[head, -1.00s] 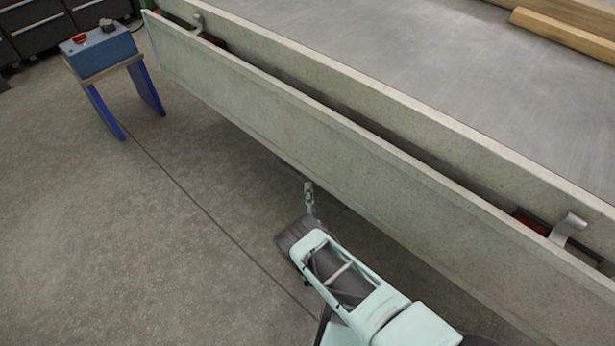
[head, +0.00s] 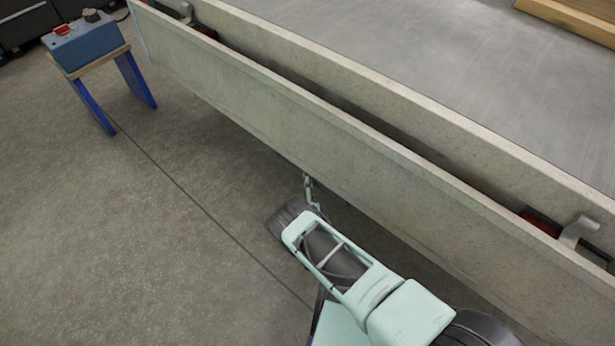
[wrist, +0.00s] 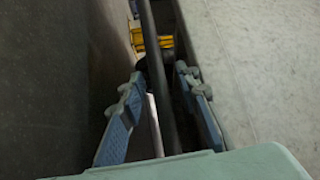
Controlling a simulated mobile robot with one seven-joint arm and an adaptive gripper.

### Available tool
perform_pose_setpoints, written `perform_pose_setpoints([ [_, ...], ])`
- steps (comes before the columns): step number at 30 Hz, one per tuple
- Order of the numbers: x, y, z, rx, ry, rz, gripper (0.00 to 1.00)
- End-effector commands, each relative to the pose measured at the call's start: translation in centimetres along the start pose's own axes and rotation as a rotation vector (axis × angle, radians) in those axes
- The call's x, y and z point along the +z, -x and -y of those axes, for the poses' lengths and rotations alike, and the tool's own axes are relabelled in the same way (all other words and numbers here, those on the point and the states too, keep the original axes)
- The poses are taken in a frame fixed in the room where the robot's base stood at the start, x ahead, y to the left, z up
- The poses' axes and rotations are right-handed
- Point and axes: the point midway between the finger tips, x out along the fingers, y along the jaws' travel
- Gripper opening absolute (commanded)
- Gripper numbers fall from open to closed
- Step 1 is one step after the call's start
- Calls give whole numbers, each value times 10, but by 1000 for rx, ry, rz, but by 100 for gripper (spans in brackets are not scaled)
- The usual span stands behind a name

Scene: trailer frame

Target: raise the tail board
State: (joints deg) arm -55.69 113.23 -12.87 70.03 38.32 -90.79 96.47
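The tail board (head: 330,155) is a long pale grey panel running from upper left to lower right in the head view. It stands steeply, with a dark gap between its top edge and the trailer frame (head: 400,100). My gripper (head: 309,188) is at the board's lower edge, partly hidden there. In the wrist view my gripper (wrist: 160,105) has its two blue-grey fingers apart. A dark bar runs between and beyond them; I cannot tell whether they touch it. The board's pale face (wrist: 260,70) fills the right side. A metal latch (head: 578,232) shows at the right end, another (head: 187,13) at the left.
A blue box (head: 86,45) with a red knob sits on a small stand with blue legs (head: 95,108) at the upper left. Timber (head: 575,18) lies on the trailer bed. The floor left of my arm is clear. Something yellow (wrist: 152,43) shows beyond the fingers.

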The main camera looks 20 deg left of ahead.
Motion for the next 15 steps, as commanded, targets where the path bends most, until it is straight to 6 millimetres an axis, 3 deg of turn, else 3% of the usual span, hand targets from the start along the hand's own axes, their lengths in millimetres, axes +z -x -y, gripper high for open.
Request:
perform_pose_setpoints([
  [3,0,0,0,0,0,0,28],
  [11,0,0,0,0,0,0,0],
  [15,0,0,0,0,0,0,0],
])
